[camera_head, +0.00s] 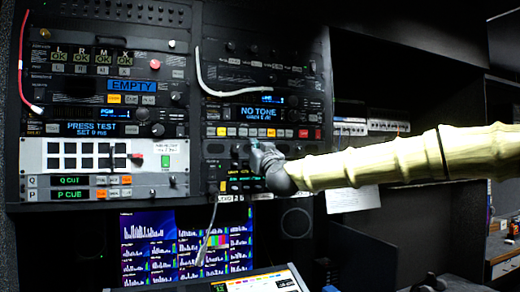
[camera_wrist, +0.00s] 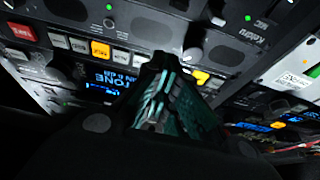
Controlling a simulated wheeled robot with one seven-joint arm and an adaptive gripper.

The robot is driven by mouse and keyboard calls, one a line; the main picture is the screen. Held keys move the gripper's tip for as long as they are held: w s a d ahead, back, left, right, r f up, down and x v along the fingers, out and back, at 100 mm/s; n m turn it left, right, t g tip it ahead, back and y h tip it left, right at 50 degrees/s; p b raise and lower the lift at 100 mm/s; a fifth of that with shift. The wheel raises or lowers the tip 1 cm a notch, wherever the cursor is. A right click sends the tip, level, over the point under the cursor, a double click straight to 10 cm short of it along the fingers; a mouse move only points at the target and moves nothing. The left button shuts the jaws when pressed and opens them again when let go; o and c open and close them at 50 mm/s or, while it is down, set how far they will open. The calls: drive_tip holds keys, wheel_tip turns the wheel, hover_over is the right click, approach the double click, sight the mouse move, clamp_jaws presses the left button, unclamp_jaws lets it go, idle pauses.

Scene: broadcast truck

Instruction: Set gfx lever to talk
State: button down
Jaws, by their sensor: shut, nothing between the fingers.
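My gripper (camera_head: 258,152) is at the right rack's lower panel (camera_head: 216,172), under the row of lit buttons. Its fingers are shut with nothing between them. In the wrist view the dark fingertips (camera_wrist: 162,62) point at the panel, beside a dark knob or lever (camera_wrist: 194,48) and a lit yellow button (camera_wrist: 200,77). I cannot read a gfx label or a talk mark in either view. I cannot tell which control is the gfx lever or how it is set; my gripper and forearm cover part of this panel. Contact with the panel cannot be told.
The "NO TONE" display (camera_head: 262,112) and a button row (camera_head: 262,132) sit just above my gripper. A white cable (camera_head: 208,75) hangs across the right rack. The left rack has a white button panel (camera_head: 103,160). Lit monitors (camera_head: 187,245) stand below.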

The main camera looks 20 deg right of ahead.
drive_tip(key=p+x, duration=0.1)
drive_tip(key=x, duration=0.2)
drive_tip(key=shift+w+r+p, duration=0.15)
drive_tip(key=shift+w+p, duration=0.15)
drive_tip(key=shift+w, duration=0.35)
drive_tip(key=shift+s+d+f+p, duration=0.1)
drive_tip(key=shift+f+p, duration=0.7)
drive_tip(key=shift+f, duration=1.2)
drive_tip(key=shift+f, duration=0.1)
